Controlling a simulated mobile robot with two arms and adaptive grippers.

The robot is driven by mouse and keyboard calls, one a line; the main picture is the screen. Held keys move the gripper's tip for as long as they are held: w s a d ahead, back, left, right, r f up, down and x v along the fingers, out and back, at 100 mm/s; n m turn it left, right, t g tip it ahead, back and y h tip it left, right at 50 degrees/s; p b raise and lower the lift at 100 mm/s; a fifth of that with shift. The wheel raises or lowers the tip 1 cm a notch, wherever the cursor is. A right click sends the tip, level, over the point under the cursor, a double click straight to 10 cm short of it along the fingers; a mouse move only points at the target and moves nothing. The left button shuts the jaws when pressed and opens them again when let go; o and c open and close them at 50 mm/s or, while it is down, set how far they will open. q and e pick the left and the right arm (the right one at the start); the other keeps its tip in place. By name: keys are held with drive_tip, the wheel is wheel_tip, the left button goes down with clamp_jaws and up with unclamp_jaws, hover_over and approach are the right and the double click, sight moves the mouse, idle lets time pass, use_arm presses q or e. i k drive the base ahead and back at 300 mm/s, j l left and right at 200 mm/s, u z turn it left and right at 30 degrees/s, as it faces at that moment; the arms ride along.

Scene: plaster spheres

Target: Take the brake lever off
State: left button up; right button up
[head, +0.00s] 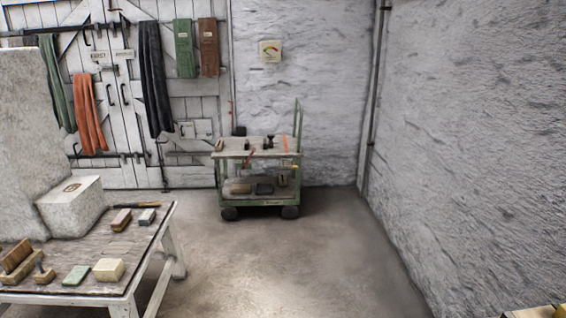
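A green cart (262,204) with a wooden top stands against the back wall, on dark wheels. A green upright handle (298,122) rises at its right end. A small red bar (249,158) slants below the top at the front. A thin orange upright piece (285,144) shows near the right side, with a small yellow piece (295,168) at the right edge. I cannot tell which of these is the brake lever at this distance. Neither of my grippers is in view.
A white-legged workbench (150,235) at the left holds a pale block (72,207), wooden tools and small blocks. Cloths hang on the white doors (110,95) behind. The concrete floor (275,265) before the cart is clear. A rough wall (475,130) bounds the right.

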sight(254, 150)
drive_tip(key=i, duration=2.35)
drive_tip(key=i+u, duration=0.1)
drive_tip(key=i, duration=0.7)
drive_tip(key=i+l, duration=0.15)
drive_tip(key=i, duration=0.65)
drive_tip(key=i+l+u, duration=0.15)
drive_tip(key=i, duration=0.65)
